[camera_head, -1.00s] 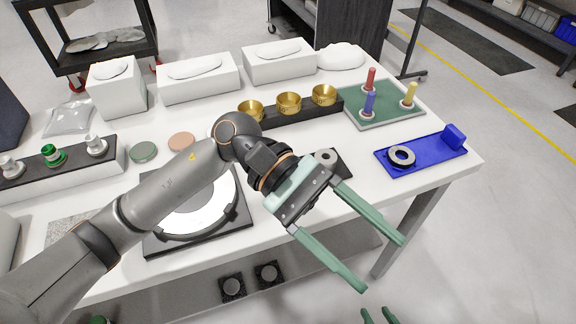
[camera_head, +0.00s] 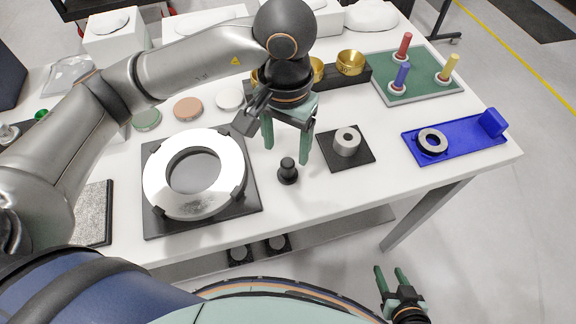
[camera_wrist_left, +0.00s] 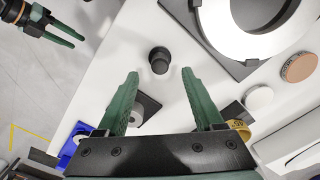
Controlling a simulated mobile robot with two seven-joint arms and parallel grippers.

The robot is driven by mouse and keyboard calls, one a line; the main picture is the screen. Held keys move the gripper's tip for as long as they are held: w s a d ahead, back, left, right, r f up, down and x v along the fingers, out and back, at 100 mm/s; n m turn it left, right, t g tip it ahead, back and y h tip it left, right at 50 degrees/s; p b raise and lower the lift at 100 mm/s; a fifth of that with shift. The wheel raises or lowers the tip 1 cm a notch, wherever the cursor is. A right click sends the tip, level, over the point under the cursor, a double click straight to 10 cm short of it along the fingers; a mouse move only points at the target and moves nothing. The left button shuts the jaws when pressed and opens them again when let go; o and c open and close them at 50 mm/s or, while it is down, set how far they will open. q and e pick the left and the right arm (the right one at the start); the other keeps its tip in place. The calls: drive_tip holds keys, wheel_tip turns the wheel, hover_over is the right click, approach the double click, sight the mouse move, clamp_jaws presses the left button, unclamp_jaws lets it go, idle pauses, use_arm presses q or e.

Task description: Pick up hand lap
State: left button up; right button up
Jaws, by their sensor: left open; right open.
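A small black knob-shaped piece, which looks like the hand lap (camera_head: 288,172), stands upright on the white table near its front edge. It also shows in the left wrist view (camera_wrist_left: 159,61), just beyond and between my left fingertips. My left gripper (camera_head: 287,154) points down over it, open and empty, with its fingers on either side; whether they touch it I cannot tell. The left fingers show apart in the wrist view (camera_wrist_left: 160,74). My right gripper (camera_head: 390,270) is open and empty, off the table's front edge.
A large ring (camera_head: 160,183) on a black plate lies left of the hand lap. A grey cylinder (camera_head: 346,146) on a black square stands close on the right. A blue tray (camera_head: 466,142) and green pegboard (camera_head: 436,88) are further right. Brass cups (camera_head: 351,63) stand behind.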

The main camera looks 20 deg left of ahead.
sight(287, 162)
use_arm(q)
drive_tip(key=shift+w+f+p, duration=0.2)
drive_tip(key=shift+f+p, duration=0.45)
drive_tip(key=shift+f, duration=2.7)
clamp_jaws()
